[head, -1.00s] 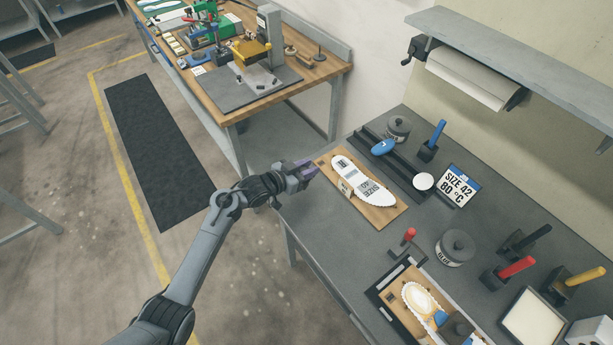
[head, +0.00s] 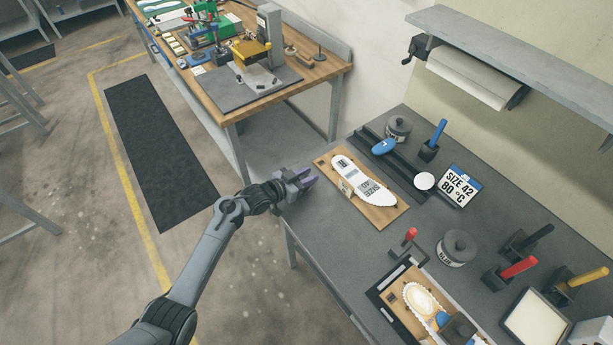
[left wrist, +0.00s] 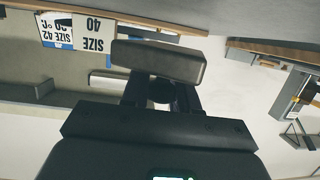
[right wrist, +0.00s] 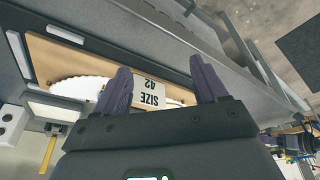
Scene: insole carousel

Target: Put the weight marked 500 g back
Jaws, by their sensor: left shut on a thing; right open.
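My left gripper (head: 308,179) is over the near-left edge of the grey bench, left of the wooden board (head: 394,217) with a white insole (head: 362,180). In the left wrist view it is shut on a grey-brown block (left wrist: 158,62), gripped at a dark round part; this appears to be the weight. No 500 g marking is readable, and I cannot make the block out in the head view. My right gripper (right wrist: 161,86) is open and empty, in front of a board (right wrist: 70,62) with a white insole and a SIZE 42 card (right wrist: 157,92).
Behind the first board are a dark rail with a blue oval pad (head: 383,147), a white disc (head: 424,181) and a SIZE 42 80 °C sign (head: 460,186). A glue pot (head: 457,249) and coloured-handled tools stand right.

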